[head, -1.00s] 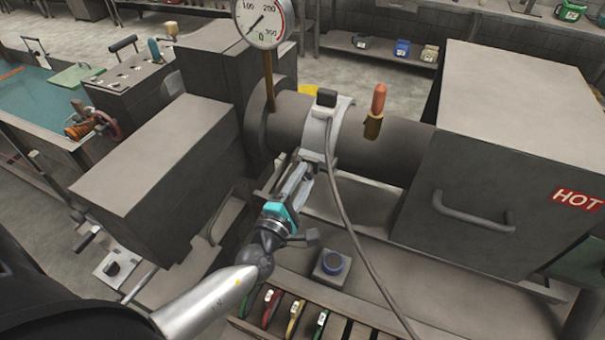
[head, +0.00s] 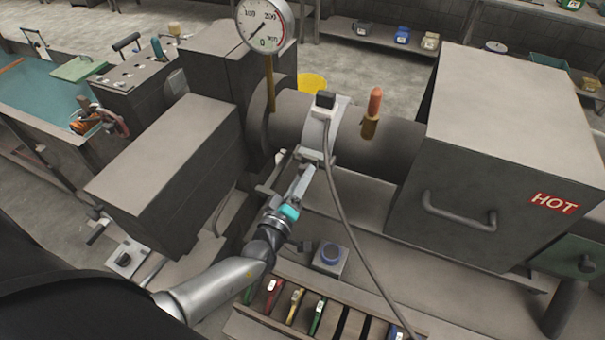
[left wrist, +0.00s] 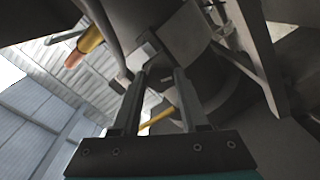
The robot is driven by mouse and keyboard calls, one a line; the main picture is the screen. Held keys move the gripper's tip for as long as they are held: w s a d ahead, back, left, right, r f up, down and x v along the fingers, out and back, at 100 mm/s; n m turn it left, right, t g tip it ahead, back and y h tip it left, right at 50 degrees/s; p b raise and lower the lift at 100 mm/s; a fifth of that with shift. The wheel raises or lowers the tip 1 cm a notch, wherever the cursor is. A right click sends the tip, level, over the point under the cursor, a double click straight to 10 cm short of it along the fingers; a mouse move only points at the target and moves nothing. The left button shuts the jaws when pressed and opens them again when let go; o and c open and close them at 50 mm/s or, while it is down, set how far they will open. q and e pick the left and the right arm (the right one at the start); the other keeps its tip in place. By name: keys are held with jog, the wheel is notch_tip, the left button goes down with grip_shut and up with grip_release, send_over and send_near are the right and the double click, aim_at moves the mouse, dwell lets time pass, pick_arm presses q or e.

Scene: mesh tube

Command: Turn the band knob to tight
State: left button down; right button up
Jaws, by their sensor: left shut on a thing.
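The light grey band (head: 319,133) wraps the dark horizontal tube (head: 394,145), with a black-and-white box (head: 325,104) on top and a grey cable running from it. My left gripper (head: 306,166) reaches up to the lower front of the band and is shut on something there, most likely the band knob. The fingers hide the knob in the head view. In the left wrist view my fingers (left wrist: 161,78) point at grey band parts, and the knob cannot be made out clearly. My right gripper is not in view.
A gauge (head: 264,24) stands on a brass stem left of the band. An orange-tipped brass fitting (head: 373,112) rises to its right. A box marked HOT (head: 500,165) fills the right.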

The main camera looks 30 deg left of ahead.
pick_arm(q)
jog(key=shift+a+m, duration=0.1)
jog(key=shift+m, duration=3.1)
jog(key=shift+c, duration=2.2)
grip_release()
jog(key=s+b, duration=0.1)
jog(key=s, duration=1.4)
jog(key=shift+d, duration=0.45)
